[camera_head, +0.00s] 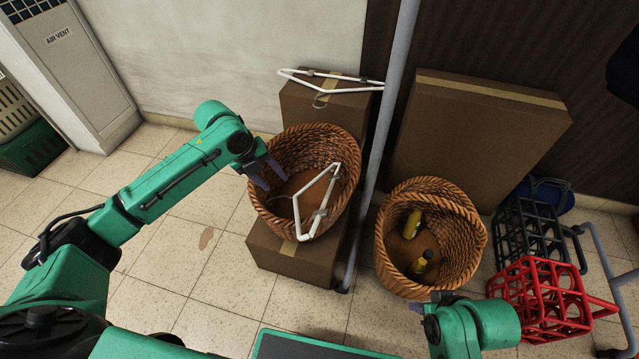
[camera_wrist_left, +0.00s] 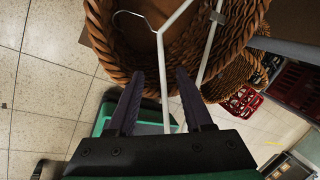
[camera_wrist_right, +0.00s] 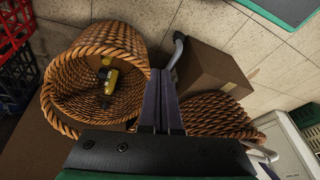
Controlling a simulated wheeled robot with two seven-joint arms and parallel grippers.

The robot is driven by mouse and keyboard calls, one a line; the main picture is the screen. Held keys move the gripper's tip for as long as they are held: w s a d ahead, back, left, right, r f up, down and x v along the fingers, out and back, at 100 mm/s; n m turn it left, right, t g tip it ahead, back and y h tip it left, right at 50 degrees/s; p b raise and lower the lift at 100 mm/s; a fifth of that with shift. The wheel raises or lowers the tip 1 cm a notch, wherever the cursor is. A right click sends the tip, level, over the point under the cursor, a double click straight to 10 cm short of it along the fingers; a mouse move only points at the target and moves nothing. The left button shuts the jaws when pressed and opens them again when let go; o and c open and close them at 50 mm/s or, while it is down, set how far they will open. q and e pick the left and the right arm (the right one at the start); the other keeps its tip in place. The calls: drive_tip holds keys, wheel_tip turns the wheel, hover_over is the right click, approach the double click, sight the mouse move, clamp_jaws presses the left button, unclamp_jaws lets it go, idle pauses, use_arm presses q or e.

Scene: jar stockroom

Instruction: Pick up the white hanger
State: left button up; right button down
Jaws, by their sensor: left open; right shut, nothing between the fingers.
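One white hanger (camera_head: 318,208) leans in the left wicker basket (camera_head: 340,155), one end over its front rim. A second white hanger (camera_head: 330,83) lies on top of the cardboard box behind it. My left gripper (camera_head: 271,179) is open at the basket's left rim, left of the leaning hanger. In the left wrist view (camera_wrist_left: 158,72) a white bar of the hanger (camera_wrist_left: 161,70) appears between the fingers, not gripped; its depth is unclear. My right gripper (camera_head: 428,302) is low in front of the right basket; its fingers (camera_wrist_right: 160,72) are shut and empty in the right wrist view.
The right wicker basket (camera_head: 465,220) holds yellow bottles (camera_head: 412,224). A grey pole (camera_head: 383,120) stands between the baskets. A red crate (camera_head: 545,300) and a dark crate (camera_head: 540,235) are at the right. The tiled floor at left is clear.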

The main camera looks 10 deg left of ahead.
sight(295, 202)
use_arm(q)
drive_tip(key=b+x, duration=0.6)
drive_tip(key=x, duration=0.7)
drive_tip(key=shift+s+d+f, duration=0.1)
drive_tip(key=shift+d+f, duration=0.1)
drive_tip(key=shift+f, duration=0.15)
drive_tip(key=shift+d+f, duration=0.1)
drive_tip(key=shift+f, duration=0.1)
drive_tip(key=shift+r, duration=0.1)
use_arm(e)
drive_tip(key=w+a+f+t+y, duration=0.3)
drive_tip(key=a+f+t, duration=0.3)
drive_tip(key=a, duration=0.5)
drive_tip(key=shift+f+m+t+y, duration=0.3)
drive_tip(key=shift+t+y, duration=0.4)
drive_tip(key=shift+y, duration=0.1)
use_arm(q)
clamp_jaws()
